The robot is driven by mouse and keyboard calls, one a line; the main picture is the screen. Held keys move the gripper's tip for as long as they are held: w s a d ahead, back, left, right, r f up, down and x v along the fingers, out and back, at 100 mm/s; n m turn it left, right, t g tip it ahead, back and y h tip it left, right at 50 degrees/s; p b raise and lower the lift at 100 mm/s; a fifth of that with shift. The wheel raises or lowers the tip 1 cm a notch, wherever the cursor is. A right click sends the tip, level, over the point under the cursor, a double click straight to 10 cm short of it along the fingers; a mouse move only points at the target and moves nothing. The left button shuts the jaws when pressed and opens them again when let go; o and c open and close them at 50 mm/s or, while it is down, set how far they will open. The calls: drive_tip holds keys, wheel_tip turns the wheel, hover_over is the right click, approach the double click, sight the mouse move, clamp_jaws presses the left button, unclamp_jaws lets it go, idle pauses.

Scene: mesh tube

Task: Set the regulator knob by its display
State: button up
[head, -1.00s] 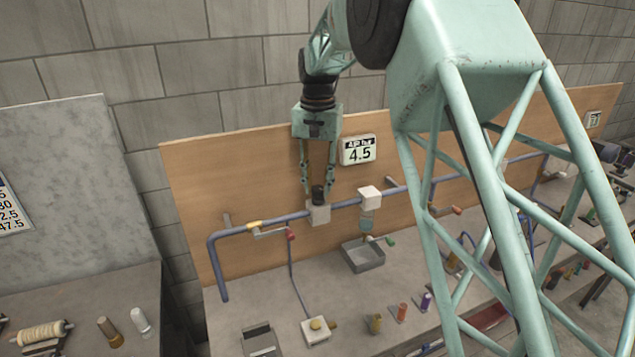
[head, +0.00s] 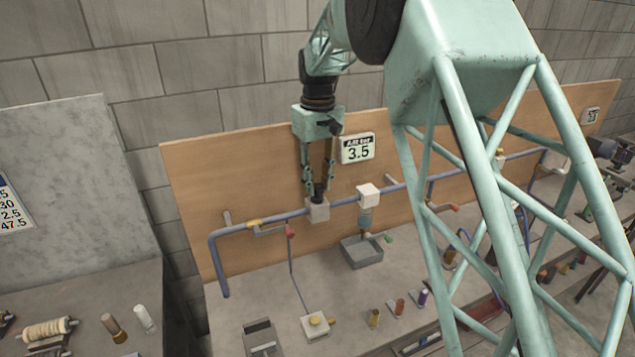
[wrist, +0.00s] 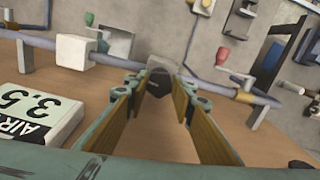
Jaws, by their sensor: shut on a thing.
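The black regulator knob (head: 318,192) stands on top of a grey block (head: 319,213) on the blue pipe. My gripper (head: 317,188) reaches down from above, its two fingers shut on the knob. In the wrist view my fingers (wrist: 160,95) lie either side of the dark knob (wrist: 159,84). The white display (head: 358,148) on the wooden board, right of my gripper, reads "AIR bar" and 3.5. It also shows upside down in the wrist view (wrist: 42,112).
A white filter block (head: 367,196) sits on the pipe to the right, above a grey tray (head: 362,252). A red-handled valve (head: 290,230) is to the left. Coloured cylinders stand on the bench. The board (head: 200,170) is close behind my gripper.

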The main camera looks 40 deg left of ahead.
sight(318, 187)
drive_tip(key=n, duration=0.5)
drive_tip(key=shift+w+n+p, duration=0.1)
drive_tip(key=shift+n+p, duration=0.3)
idle(0.4)
drive_tip(key=o, duration=0.9)
drive_tip(key=shift+r, duration=0.1)
drive_tip(key=shift+r, duration=5.95)
